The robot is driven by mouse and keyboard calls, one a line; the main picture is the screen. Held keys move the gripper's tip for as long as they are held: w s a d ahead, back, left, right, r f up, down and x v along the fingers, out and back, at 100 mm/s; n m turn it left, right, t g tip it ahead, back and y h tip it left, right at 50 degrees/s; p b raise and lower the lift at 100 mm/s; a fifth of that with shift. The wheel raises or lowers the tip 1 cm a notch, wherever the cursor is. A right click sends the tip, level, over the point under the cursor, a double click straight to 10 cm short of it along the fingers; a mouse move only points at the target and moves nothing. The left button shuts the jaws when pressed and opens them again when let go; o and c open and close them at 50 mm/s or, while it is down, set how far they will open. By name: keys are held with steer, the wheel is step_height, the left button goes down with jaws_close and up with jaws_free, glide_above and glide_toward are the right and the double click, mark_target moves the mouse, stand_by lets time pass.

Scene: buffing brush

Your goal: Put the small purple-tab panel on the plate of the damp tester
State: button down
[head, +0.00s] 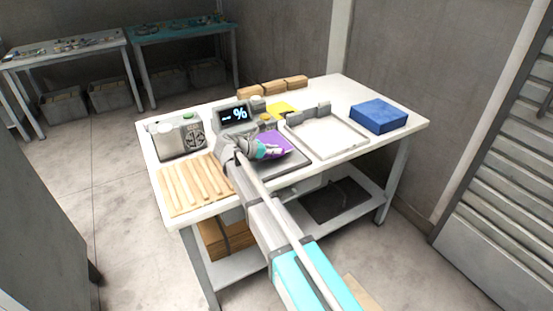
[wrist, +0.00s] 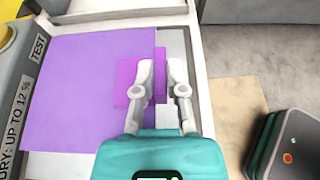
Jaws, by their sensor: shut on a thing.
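The purple panel (head: 273,143) lies flat at the dark grey plate (head: 292,164) of the damp tester (head: 236,114), whose screen shows a % sign. In the wrist view the panel (wrist: 80,90) is a broad purple sheet beside the tester's label reading TEST and UP TO 12 %. My gripper (wrist: 160,80) is shut on an upright magenta-purple tab (wrist: 160,66) at the panel's right side. A pinkish square shows beside the tab. In the head view my gripper (head: 270,151) partly covers the panel. I cannot tell whether the panel touches the plate.
A shallow white tray (head: 326,151) lies right of the tester, with a blue block (head: 378,116) farther right. Wooden slats (head: 195,184) and a metal box (head: 180,138) stand left. A yellow sheet (head: 283,109) and wooden blocks (head: 272,87) are behind. The table's front right is clear.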

mark_target(272, 156)
steer(key=shift+a+f+b, duration=0.1)
steer(key=shift+f+b, duration=1.3)
steer(key=shift+f, duration=0.25)
steer(key=shift+f, duration=0.15)
steer(key=c, duration=0.7)
jaws_free()
steer(key=shift+s+a+r+p, duration=0.2)
steer(key=shift+a+r+p, duration=0.1)
steer(key=shift+a+r, duration=0.15)
steer(key=p+v, duration=0.4)
steer(key=v, duration=0.7)
steer(key=shift+d+f, duration=0.1)
steer(key=shift+s, duration=0.1)
steer(key=shift+d, duration=0.1)
